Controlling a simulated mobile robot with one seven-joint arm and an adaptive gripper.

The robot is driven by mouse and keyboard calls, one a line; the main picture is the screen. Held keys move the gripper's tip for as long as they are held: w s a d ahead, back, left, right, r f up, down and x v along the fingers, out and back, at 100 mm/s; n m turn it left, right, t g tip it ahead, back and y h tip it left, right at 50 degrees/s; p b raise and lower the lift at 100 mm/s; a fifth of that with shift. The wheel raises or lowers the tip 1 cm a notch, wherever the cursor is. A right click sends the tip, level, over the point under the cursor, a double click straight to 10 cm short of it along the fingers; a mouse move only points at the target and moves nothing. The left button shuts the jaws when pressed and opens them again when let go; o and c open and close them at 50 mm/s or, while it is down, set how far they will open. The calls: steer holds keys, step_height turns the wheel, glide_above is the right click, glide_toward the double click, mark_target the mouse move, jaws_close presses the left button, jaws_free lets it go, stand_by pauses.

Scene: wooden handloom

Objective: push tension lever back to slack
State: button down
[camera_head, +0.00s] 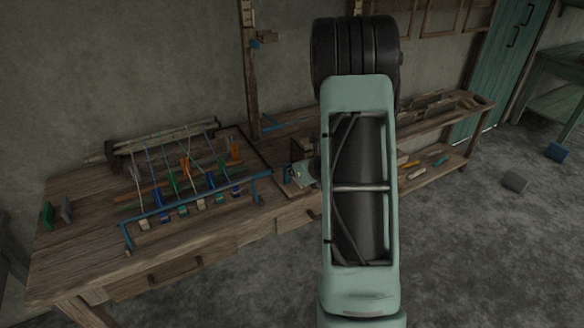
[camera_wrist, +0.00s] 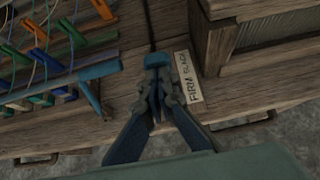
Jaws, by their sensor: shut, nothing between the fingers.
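My gripper (camera_wrist: 156,92) is shut, with nothing seen between its fingers. In the wrist view it is low over the bench front, just left of the label reading FIRM and SLACK (camera_wrist: 188,76). A blue block (camera_wrist: 157,60), which looks like the tension lever's end, shows right at the fingertips. The fingers hide what lies below it, and I cannot tell whether they touch it. In the head view my gripper (camera_head: 301,173) is beside the right end of the loom's blue bar (camera_head: 190,202); my arm hides much there.
The blue bar (camera_wrist: 60,74) and colored pegs with threads (camera_wrist: 40,58) are left of my gripper. A wooden box (camera_wrist: 270,45) stands close on the right. The bench (camera_head: 75,260) has drawers in front. Open floor (camera_head: 470,250) lies to the right.

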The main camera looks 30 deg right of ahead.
mark_target(288, 164)
steer(key=shift+w+r+g+p, duration=0.65)
steer(key=shift+w+g+p, duration=0.4)
steer(key=shift+p, duration=1.3)
steer(key=shift+w+f+p, duration=0.15)
steer(key=shift+w+p, duration=0.3)
steer(key=shift+p, duration=0.05)
steer(key=shift+r+p, duration=0.6)
steer(key=shift+r, duration=0.25)
